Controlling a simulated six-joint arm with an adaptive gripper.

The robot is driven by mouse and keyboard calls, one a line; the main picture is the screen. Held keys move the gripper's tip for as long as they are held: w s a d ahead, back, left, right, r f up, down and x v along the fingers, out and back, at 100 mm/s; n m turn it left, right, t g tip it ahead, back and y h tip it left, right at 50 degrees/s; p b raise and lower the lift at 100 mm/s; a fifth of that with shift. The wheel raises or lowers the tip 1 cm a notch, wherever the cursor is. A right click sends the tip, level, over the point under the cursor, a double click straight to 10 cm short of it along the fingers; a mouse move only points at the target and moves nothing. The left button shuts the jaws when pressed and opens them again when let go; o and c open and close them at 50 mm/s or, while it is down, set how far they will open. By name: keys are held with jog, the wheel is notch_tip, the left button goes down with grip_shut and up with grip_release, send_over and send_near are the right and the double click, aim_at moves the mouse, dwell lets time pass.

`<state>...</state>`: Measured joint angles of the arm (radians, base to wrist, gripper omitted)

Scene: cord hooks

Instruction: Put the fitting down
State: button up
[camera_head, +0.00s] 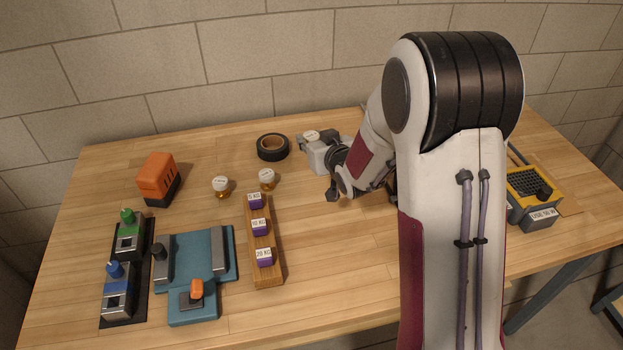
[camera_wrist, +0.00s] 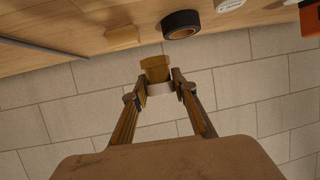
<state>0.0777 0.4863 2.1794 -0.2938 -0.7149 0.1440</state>
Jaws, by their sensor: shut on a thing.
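My gripper (camera_head: 316,147) is at the back of the table, right of the black tape roll. It is shut on a fitting, whose white labelled top (camera_head: 311,134) shows above the fingers. In the wrist view, my gripper (camera_wrist: 160,88) clasps the fitting (camera_wrist: 156,70) around its pale band, with the brass hex part sticking out beyond the fingertips. I cannot tell whether the fitting touches the table. Two similar white-topped brass fittings stand on the table, one left (camera_head: 221,186) and one nearer (camera_head: 267,178).
The tape roll (camera_head: 272,147) lies left of my gripper. A wooden rack (camera_head: 275,277) holds purple weights. An orange block (camera_head: 157,177), a teal fixture (camera_head: 201,243) and a black board (camera_head: 146,270) stand left. A yellow-rimmed box (camera_head: 533,186) is at right. The wall is close behind.

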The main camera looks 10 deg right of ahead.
jog(key=shift+f, duration=0.1)
jog(key=shift+f, duration=2.85)
jog(key=shift+f, duration=2.05)
jog(key=shift+f, duration=0.15)
jog(key=o, duration=1.1)
jog(key=shift+o, duration=0.2)
jog(key=shift+v, duration=6.05)
